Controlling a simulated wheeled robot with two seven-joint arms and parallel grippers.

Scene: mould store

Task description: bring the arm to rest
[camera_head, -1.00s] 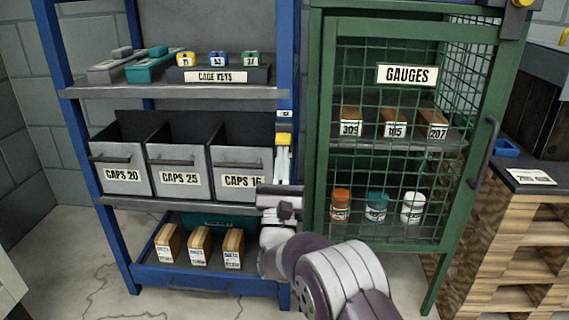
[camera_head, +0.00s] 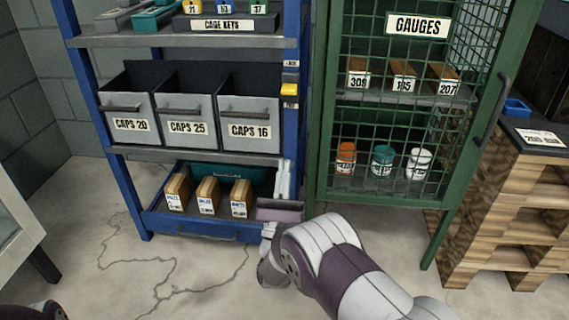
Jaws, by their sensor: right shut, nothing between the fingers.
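My right arm comes in from the bottom right. My right gripper (camera_head: 284,180) is shut and empty, its fingers pointing up in front of the right post of the blue shelf rack (camera_head: 133,195). It is just right of the bottom tray, and I cannot tell whether it touches the post. My left gripper is not in view; a dark piece at the bottom left edge may be part of my left arm.
The green mesh cabinet (camera_head: 324,150) marked GAUGES stands close right of my gripper, its door shut. A yellow item (camera_head: 289,89) is on the rack post above. A wooden pallet stack (camera_head: 500,220) stands right. Floor (camera_head: 190,275) in front is clear.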

